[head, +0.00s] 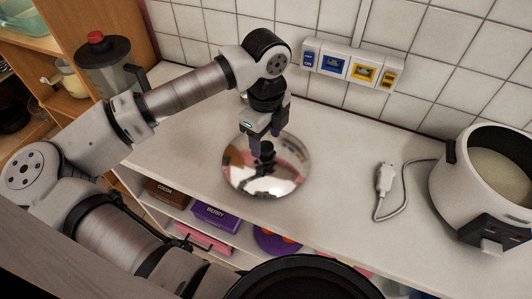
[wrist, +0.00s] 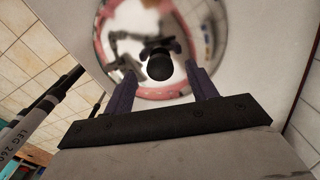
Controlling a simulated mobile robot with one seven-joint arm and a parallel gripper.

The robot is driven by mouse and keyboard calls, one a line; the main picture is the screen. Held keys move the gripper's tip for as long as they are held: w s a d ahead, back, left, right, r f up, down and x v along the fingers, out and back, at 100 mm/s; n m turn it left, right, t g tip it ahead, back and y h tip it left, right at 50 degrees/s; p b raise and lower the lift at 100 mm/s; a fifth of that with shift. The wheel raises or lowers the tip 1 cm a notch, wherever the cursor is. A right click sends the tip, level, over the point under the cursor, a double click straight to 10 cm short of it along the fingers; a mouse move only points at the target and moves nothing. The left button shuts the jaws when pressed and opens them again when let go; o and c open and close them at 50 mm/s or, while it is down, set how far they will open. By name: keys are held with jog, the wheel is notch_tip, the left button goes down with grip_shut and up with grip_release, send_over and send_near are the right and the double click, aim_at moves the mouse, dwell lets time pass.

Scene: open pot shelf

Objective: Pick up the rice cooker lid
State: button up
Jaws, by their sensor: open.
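The rice cooker lid (head: 293,178) is a round, shiny, mirror-like disc with a black knob, lying on the white counter in the head view. In the wrist view the lid (wrist: 115,40) fills the top middle, and its black knob (wrist: 160,66) shows between and a little beyond the fingertips. My gripper (head: 266,145) points down right above the lid. In the wrist view my gripper (wrist: 165,85) has its two fingers apart, one on each side of the knob, with nothing held. Whether the fingertips are level with the knob is hard to tell.
The rice cooker (head: 466,190) stands open at the right, with pale contents. A white plug and cord (head: 385,180) lie between it and the lid. A blender (head: 108,60) stands at the back left. Wall sockets (head: 350,66) are behind.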

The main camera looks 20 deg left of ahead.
jog(key=shift+f, duration=1.3)
grip_shut()
